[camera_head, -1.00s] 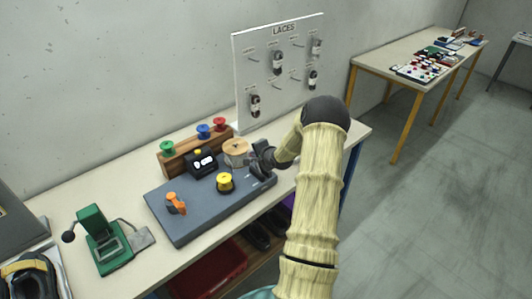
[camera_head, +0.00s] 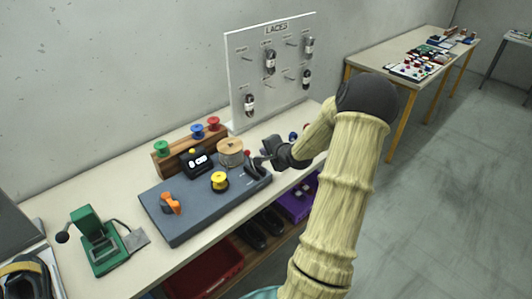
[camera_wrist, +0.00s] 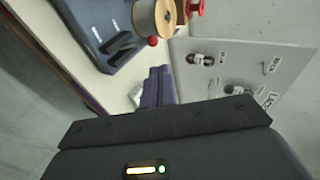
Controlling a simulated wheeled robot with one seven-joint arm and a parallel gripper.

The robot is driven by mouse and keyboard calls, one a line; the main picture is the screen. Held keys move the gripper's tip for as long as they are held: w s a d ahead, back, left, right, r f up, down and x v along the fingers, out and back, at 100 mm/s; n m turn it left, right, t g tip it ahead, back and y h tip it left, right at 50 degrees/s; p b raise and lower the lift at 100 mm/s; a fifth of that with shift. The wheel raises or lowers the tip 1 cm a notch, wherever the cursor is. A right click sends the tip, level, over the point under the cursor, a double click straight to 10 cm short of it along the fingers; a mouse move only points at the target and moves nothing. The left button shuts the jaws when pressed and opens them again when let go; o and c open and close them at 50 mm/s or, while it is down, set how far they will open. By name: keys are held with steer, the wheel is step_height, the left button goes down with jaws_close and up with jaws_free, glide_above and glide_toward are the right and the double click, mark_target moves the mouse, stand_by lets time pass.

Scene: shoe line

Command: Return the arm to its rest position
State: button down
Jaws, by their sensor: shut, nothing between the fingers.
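My gripper (camera_head: 267,153) is dark grey and shut, with nothing in it. In the head view it hangs above the right end of the slate-blue board (camera_head: 185,217), near the tan spool (camera_head: 230,152). My pale-sleeved arm reaches up from the bottom and bends left at its dark elbow. In the wrist view the dark gripper body fills the bottom. The tan spool (camera_wrist: 157,15) and the board (camera_wrist: 100,25) show at the top. The exact gap between my fingertips and the board is hard to tell.
The white LACES panel (camera_head: 255,85) stands behind the gripper. A rack (camera_head: 170,165) with green, blue and red spools is at the back. A green press (camera_head: 98,240) stands at left. A purple bin (camera_head: 297,203) is on the shelf below. Open floor lies right.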

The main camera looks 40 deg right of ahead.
steer(key=shift+s, duration=0.1)
stand_by(0.3)
steer(key=s+a+r+n+g, duration=0.1)
steer(key=s+a+n+g, duration=0.1)
steer(key=a+n, duration=0.45)
steer(key=s+a+r+n+g, duration=0.1)
steer(key=s+a+n+g, duration=0.15)
steer(key=a, duration=0.75)
steer(key=s+a+r+n+g, duration=0.2)
steer(key=s+a+n, duration=0.2)
steer(key=s+a, duration=0.3)
steer(key=s+a+r+n+g+y, duration=0.1)
steer(key=s+a+n+g, duration=0.1)
steer(key=s+a+n, duration=0.3)
steer(key=s+a, duration=0.2)
steer(key=shift+s+a+r, duration=0.25)
steer(key=shift+a+r, duration=0.1)
steer(key=shift+r, duration=0.05)
